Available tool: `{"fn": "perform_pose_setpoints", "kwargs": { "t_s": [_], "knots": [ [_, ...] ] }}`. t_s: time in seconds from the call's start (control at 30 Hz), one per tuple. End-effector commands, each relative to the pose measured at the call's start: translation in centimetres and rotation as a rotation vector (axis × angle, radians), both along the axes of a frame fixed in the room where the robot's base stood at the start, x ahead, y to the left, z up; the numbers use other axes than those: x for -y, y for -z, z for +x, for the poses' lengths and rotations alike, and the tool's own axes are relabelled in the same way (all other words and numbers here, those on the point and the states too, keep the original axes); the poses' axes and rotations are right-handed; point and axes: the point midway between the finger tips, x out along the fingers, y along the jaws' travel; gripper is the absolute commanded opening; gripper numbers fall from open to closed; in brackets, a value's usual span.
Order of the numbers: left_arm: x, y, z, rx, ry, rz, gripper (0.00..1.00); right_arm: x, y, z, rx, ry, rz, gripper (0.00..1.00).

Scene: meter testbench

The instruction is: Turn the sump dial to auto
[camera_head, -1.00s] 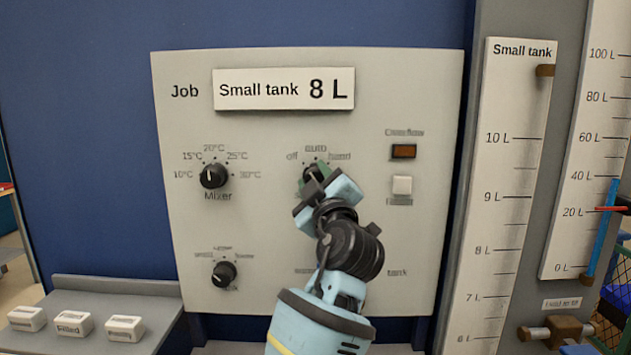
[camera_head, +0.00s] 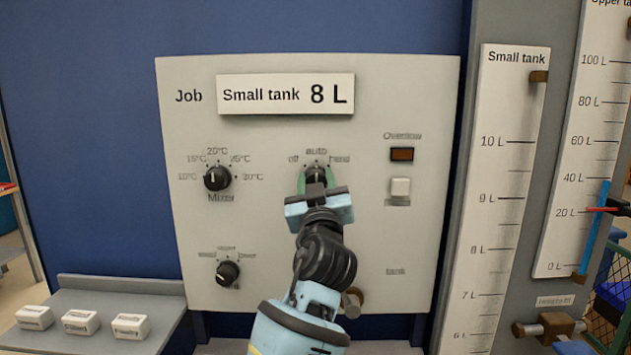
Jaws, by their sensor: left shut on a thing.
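The sump dial (camera_head: 316,175) is a black knob on the pale panel (camera_head: 420,105), under the labels off, auto and hand. My left gripper (camera_head: 316,182) is shut on this dial, with its green-tipped fingers on either side of it. The dial's upper part shows between the fingers, with its mark pointing about straight up, toward auto. The lower part of the dial and its name are hidden behind the gripper. My right gripper is not in view.
The Mixer dial (camera_head: 217,178) is to the left, with another dial (camera_head: 228,273) below it. A knob (camera_head: 352,303) shows beside my wrist. Labelled blocks (camera_head: 82,322) sit on the lower-left shelf.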

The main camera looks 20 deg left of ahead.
Motion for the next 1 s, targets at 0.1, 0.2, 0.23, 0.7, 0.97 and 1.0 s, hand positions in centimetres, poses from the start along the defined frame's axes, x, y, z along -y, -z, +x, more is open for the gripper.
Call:
{"fn": "perform_pose_setpoints", "kwargs": {
  "t_s": [0.1, 0.2, 0.23, 0.7, 0.97, 1.0],
  "knots": [
    [-0.09, -0.3, -0.07, 0.003, -0.001, 0.007, 0.15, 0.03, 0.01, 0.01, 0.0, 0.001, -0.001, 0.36],
    [-0.08, -0.3, -0.06, 0.003, -0.001, 0.007, 0.15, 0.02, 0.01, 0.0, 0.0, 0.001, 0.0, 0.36],
    [-0.08, -0.3, -0.06, 0.003, -0.001, 0.007, 0.15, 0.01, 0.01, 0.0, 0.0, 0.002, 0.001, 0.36],
    [-0.03, -0.14, -0.03, 0.002, 0.0, 0.005, 0.59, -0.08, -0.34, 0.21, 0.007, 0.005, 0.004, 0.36],
    [-0.05, -0.01, 0.0, 0.0, 0.0, 0.005, 0.59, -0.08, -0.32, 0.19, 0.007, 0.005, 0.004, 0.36],
    [-0.09, 0.03, 0.01, 0.0, 0.0, 0.005, 0.59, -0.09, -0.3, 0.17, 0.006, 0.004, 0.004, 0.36]
  ]
}}
